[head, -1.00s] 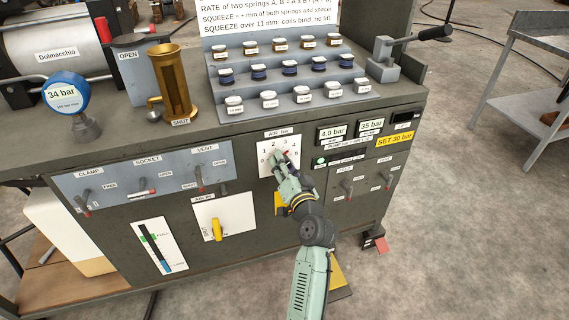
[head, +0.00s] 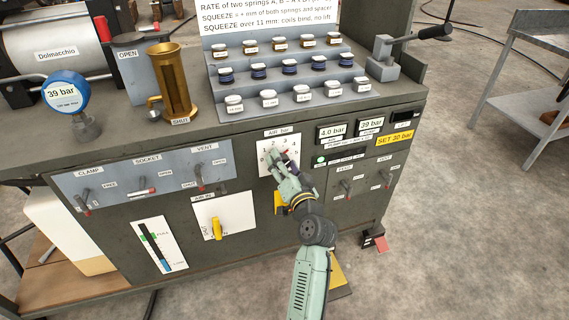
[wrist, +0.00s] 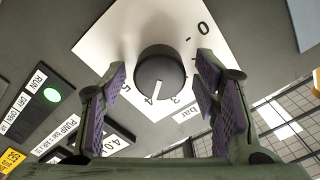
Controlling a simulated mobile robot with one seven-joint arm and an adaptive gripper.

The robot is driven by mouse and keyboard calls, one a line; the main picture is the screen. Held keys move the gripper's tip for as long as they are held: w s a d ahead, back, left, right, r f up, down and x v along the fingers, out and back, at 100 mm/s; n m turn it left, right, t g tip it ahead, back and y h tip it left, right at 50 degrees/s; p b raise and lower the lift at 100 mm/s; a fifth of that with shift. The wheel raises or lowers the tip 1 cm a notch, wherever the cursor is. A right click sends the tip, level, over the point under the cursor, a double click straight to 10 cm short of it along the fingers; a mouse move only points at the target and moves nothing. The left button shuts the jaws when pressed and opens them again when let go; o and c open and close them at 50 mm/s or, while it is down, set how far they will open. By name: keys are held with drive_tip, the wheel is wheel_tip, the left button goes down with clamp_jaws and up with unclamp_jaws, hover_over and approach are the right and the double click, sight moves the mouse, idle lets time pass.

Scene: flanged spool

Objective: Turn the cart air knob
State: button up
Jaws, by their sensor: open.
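The air knob (wrist: 160,72) is a dark round knob with a white pointer line, on a white dial plate (wrist: 110,38) marked in bar. The pointer lies between the 3 and the 5 in the wrist view. In the head view the dial plate (head: 290,147) is on the cart's front panel, and my gripper covers the knob. My gripper (wrist: 160,95) is open, with one purple-padded finger on each side of the knob in the picture. Gaps show between the pads and the knob; its depth relative to the fingertips is unclear.
Displays right of the dial include one reading 4.0 bar (head: 331,131) and a "SET 30 bar" label (head: 394,139). A blue gauge (head: 63,92) reads 39 bar. Levers (head: 199,178) and a yellow handle (head: 216,229) lie left.

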drive_tip(key=v, duration=1.2)
